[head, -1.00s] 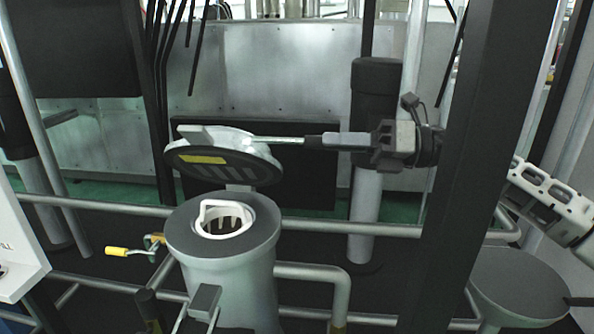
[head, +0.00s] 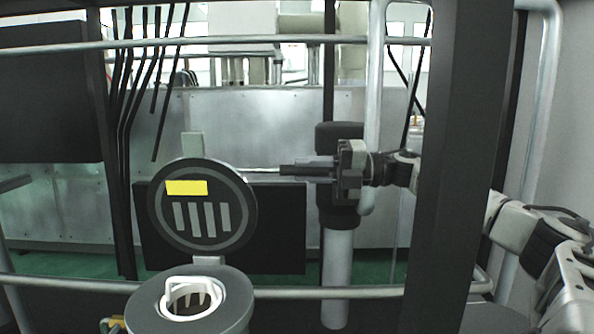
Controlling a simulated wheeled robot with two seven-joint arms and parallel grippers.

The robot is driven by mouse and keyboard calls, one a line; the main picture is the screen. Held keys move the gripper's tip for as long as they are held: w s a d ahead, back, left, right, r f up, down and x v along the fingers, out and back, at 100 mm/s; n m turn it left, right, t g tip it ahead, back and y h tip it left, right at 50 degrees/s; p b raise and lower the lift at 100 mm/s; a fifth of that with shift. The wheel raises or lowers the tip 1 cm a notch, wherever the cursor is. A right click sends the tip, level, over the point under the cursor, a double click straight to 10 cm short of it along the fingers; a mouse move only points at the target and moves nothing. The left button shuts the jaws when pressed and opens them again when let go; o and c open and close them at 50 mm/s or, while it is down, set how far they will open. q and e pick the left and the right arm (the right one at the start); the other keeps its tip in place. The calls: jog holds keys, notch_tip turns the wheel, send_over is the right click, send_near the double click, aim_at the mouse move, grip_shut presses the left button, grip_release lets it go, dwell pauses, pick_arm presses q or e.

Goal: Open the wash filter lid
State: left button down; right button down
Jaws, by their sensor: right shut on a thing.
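The wash filter lid (head: 235,207) stands raised and nearly upright behind the filter body, its dark underside with a yellow label and several grey bars facing me. The filter housing (head: 147,308) is below it, its top open, with a white basket with a handle (head: 197,288) inside. My right gripper (head: 284,170) reaches in from the right, shut on a thin metal rod, the lid's handle (head: 262,170), beside the lid's right edge. The far end of the rod is hidden behind the lid. My left gripper is not in view.
A dark vertical post (head: 455,150) stands in front of my right arm. A horizontal pipe rail (head: 330,293) runs just behind the housing. A dark panel (head: 285,225) and a pillar with a black top (head: 337,250) stand behind the lid.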

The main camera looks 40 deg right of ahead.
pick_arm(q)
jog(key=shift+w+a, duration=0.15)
pick_arm(e)
jog(key=shift+w+d, duration=0.1)
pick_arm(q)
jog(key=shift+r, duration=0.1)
pick_arm(e)
jog(key=c, duration=1.3)
grip_release()
jog(key=shift+s+d+f+b, duration=0.25)
jog(key=shift+d+f+b, duration=0.1)
jog(key=shift+b, duration=0.35)
pick_arm(q)
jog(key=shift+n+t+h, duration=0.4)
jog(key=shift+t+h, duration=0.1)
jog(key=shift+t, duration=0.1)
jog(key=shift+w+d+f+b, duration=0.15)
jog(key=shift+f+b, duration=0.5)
jog(key=shift+b, duration=0.85)
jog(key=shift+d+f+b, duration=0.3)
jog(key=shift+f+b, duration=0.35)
jog(key=shift+b, duration=0.9)
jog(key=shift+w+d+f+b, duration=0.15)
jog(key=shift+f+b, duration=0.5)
jog(key=shift+b, duration=0.85)
pick_arm(e)
jog(key=v, duration=1.5)
jog(key=shift+s+r, duration=0.2)
jog(key=shift+r, duration=0.2)
